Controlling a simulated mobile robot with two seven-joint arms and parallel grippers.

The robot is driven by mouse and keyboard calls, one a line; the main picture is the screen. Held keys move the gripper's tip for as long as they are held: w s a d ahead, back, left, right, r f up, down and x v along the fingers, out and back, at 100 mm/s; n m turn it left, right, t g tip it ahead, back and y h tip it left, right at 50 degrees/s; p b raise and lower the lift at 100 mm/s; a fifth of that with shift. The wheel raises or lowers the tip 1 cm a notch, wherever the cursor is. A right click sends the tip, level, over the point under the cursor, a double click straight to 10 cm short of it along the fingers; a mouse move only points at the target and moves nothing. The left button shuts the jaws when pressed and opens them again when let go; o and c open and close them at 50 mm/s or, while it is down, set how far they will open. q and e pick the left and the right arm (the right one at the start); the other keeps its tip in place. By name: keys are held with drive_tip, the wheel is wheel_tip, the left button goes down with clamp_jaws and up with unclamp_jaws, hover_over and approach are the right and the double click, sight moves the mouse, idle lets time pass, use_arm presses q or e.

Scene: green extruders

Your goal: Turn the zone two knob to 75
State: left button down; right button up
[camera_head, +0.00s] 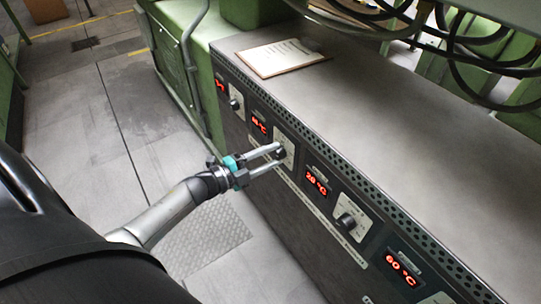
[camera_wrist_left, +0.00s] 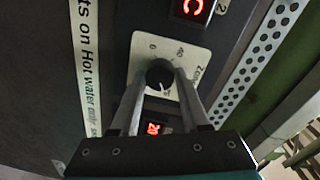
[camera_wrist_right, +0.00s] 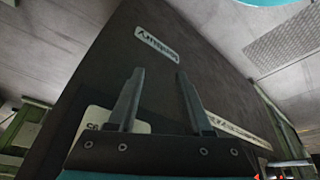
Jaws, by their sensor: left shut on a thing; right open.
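The knob between my left fingers is black and round on a white dial plate (camera_head: 290,138), on the front of the control panel. In the left wrist view the knob (camera_wrist_left: 160,75) sits between the fingertips, and a "Zone" label is only partly readable, so I cannot tell its number. My left gripper (camera_head: 279,154) is shut on this knob. A red display (camera_head: 259,124) to its left seems to read 66 °C, and one (camera_head: 316,182) to its right reads about 20 °C. My right gripper (camera_wrist_right: 157,75) is open and empty, facing the dark panel front.
Another knob (camera_head: 235,103) is further left and one (camera_head: 346,221) further right. A clipboard with paper (camera_head: 282,57) lies on the grey machine top (camera_head: 385,120). Black hoses (camera_head: 450,50) hang at the upper right. The floor left of the machine is mostly clear.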

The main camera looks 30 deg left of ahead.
drive_tip(key=shift+s+d+f, duration=0.1)
use_arm(q)
drive_tip(key=shift+c, duration=2)
unclamp_jaws()
use_arm(e)
drive_tip(key=shift+s, duration=0.1)
use_arm(q)
drive_tip(key=shift+s+a, duration=0.15)
drive_tip(key=shift+s, duration=0.1)
drive_tip(key=f+p+v, duration=0.1)
drive_tip(key=p+v, duration=0.2)
drive_tip(key=v, duration=1.1)
drive_tip(key=shift+s+a+r+p, duration=0.15)
drive_tip(key=shift+s+r+p, duration=0.2)
drive_tip(key=shift+r, duration=0.1)
use_arm(e)
wheel_tip(320, 180, down, 8)
drive_tip(key=s+g, duration=0.1)
drive_tip(key=s, duration=0.1)
drive_tip(key=shift+s+d+r, duration=0.15)
drive_tip(key=shift+r, duration=0.1)
